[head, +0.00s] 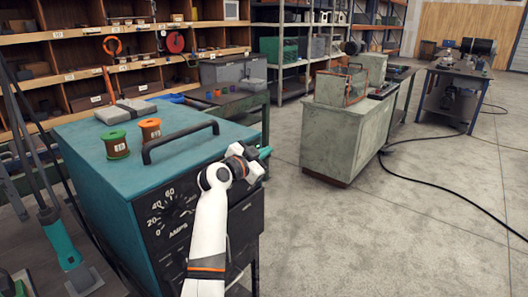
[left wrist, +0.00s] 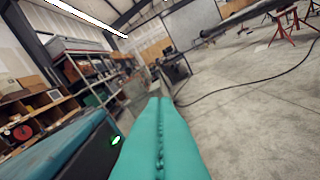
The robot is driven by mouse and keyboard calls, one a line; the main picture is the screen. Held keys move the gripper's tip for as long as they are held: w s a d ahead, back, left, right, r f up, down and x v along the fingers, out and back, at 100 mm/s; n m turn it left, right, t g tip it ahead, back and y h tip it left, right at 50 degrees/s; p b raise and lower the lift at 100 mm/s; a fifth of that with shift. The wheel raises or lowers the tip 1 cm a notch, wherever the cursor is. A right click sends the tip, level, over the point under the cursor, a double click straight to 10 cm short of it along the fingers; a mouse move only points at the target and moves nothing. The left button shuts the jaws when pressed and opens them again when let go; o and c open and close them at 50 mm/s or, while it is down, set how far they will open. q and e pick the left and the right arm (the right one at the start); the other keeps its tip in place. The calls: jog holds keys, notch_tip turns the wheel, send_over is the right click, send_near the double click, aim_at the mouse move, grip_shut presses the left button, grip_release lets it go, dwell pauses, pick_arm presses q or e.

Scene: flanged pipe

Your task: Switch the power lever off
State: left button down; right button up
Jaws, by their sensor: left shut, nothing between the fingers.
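A teal power unit (head: 95,178) stands at the left in the head view, with an AMPS dial (head: 178,215) on its dark front panel. My left arm covers part of that panel. My left gripper (head: 265,152) is at the panel's upper right edge, its teal fingers shut and empty. In the left wrist view the shut fingers (left wrist: 163,135) point past the unit (left wrist: 75,150), whose dark side shows a lit green lamp (left wrist: 116,141). I cannot make out the power lever in either view; my arm may hide it. My right gripper is not in view.
A black handle (head: 180,140), a green spool (head: 116,144) and an orange spool (head: 150,129) are on the unit's top. A grey-green cabinet (head: 335,140) stands to the right. The concrete floor between is clear; a black cable (head: 440,195) lies farther right.

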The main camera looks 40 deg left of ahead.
pick_arm(q)
jog(key=shift+f, duration=0.15)
jog(key=shift+f, duration=0.1)
jog(key=shift+d+f+m+b, duration=0.1)
jog(key=shift+f+m+b, duration=0.15)
jog(key=shift+b, duration=0.5)
